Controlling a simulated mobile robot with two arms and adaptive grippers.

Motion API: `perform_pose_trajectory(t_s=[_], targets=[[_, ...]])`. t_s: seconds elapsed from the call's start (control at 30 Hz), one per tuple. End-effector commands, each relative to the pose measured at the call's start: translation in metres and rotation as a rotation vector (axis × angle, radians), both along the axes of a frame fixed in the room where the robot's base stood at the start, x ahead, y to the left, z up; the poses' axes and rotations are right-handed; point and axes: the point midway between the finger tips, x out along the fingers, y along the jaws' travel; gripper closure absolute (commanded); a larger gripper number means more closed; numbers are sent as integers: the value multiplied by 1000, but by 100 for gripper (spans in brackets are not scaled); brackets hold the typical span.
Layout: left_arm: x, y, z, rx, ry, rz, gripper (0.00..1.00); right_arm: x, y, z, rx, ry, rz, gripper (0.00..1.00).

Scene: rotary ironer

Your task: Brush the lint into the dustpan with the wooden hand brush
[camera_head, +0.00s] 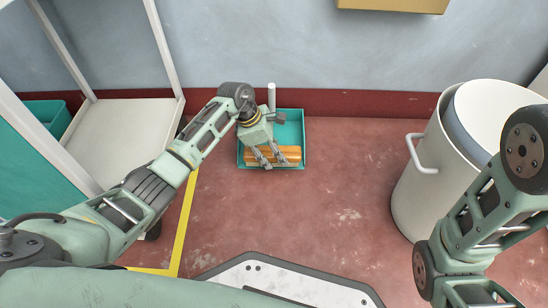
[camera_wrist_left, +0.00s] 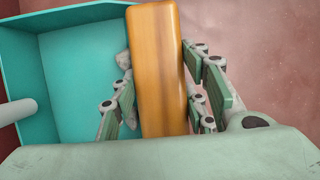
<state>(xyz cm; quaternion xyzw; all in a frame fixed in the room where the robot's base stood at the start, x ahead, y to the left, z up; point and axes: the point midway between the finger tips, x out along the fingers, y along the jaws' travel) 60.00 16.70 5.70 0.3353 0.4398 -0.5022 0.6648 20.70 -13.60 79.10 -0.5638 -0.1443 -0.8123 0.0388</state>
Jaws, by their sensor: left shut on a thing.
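The wooden hand brush (camera_head: 291,155) is an orange-brown bar lying across the near, open side of the teal dustpan (camera_head: 301,124). My left gripper (camera_head: 271,161) reaches down from above and is shut on the brush. In the left wrist view the brush (camera_wrist_left: 158,60) stands between the two finger pairs, along the edge of the dustpan (camera_wrist_left: 75,75). Pale grey lumps that look like lint (camera_wrist_left: 122,60) show beside the brush on the pan side, partly hidden by a finger. The brush's underside is hidden. My right arm shows at the right, but its gripper is out of view.
A large off-white bin (camera_head: 430,185) with a side handle stands at the right. A white-framed shelf unit (camera_head: 122,125) with a teal crate (camera_head: 48,116) stands at the left. A yellow floor line (camera_head: 184,222) runs beside it. The red floor (camera_head: 335,200) between is open.

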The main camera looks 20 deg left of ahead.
Motion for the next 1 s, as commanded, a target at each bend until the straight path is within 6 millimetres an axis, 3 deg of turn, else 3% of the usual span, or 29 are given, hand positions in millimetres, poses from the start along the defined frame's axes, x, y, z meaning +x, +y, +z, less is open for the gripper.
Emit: perform_pose_trajectory(t_s=[0.43, 1.0], targets=[[5, 1, 1, -1, -1, 0, 80, 0, 0, -1, 0, 0, 0, 60], [34, 10, 1, -1, -1, 0, 80, 0, 0, -1, 0, -1, 0, 60]])
